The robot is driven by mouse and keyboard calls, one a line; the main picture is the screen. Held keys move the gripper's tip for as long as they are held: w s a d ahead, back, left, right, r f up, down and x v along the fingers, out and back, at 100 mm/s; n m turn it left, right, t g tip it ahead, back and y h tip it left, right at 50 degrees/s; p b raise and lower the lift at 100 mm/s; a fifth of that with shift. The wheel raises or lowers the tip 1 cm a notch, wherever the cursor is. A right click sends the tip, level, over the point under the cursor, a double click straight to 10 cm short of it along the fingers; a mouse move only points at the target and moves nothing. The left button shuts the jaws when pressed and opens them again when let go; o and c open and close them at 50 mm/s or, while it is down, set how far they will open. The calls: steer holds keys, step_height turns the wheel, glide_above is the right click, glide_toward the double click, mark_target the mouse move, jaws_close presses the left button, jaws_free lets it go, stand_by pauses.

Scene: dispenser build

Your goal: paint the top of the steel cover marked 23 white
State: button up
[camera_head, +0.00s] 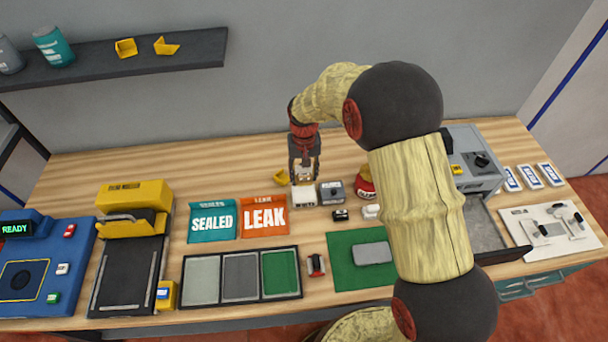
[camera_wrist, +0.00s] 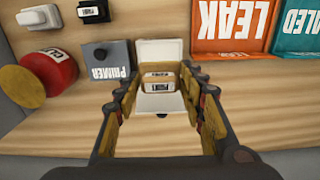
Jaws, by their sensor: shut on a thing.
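My gripper (camera_head: 304,174) points down at the back middle of the bench. In the wrist view its fingers (camera_wrist: 163,88) are closed on a small block (camera_wrist: 161,83) with dark-printed labels. The block is at an open white box (camera_head: 304,196); the box also shows in the wrist view (camera_wrist: 162,48). I cannot tell whether the block touches the box. A plain grey plate (camera_head: 373,253), perhaps the steel cover, lies flat on a green mat (camera_head: 345,277). No number is readable on it, and my arm passes close on its right.
SEALED (camera_head: 212,222) and LEAK (camera_head: 264,217) trays lie left, with a three-panel tray (camera_head: 241,297) in front. Small items sit between boxes and mat.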

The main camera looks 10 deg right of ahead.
mark_target(304, 193)
steer(key=shift+f, duration=0.1)
steer(key=shift+f+b, duration=1.3)
steer(key=shift+f, duration=1.65)
steer(key=shift+f, duration=0.5)
steer(key=o, duration=1.1)
steer(key=shift+c, duration=0.2)
steer(key=shift+o, duration=1.3)
steer(key=o, duration=0.3)
steer(key=shift+r, duration=0.1)
